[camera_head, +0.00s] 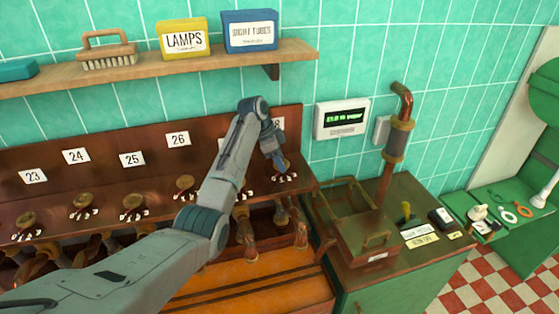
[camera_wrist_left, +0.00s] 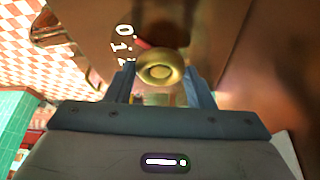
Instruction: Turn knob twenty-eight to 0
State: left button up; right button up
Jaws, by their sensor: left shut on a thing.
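Knob twenty-eight, a round brass knob (camera_wrist_left: 160,68), is between the two blue fingers of my left gripper (camera_wrist_left: 162,86) in the left wrist view. The gripper is shut on it. A red pointer (camera_wrist_left: 142,43) shows beside the knob, leaning toward the white numerals (camera_wrist_left: 122,45), on the side of the 0. I cannot tell whether it lines up exactly with the 0. In the head view my left gripper (camera_head: 281,163) reaches the right end of the brown panel, under a number plate (camera_head: 278,124) of which only the 8 shows. My right gripper is not in view.
Other numbered knobs, such as the one under 26 (camera_head: 184,183), line the brown panel to the left. A shelf (camera_head: 150,75) with boxes is above. A display (camera_head: 341,118) and a copper pipe (camera_head: 388,165) stand to the right.

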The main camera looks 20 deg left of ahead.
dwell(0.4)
pick_arm(q)
jog(key=shift+r, duration=0.1)
jog(key=o, duration=1)
jog(key=shift+a, duration=0.1)
jog(key=shift+r, duration=0.15)
jog(key=b+v, duration=0.4)
jog(key=v, duration=0.6)
jog(key=shift+a+r, duration=0.1)
jog(key=shift+r, duration=0.1)
jog(key=shift+f, duration=0.1)
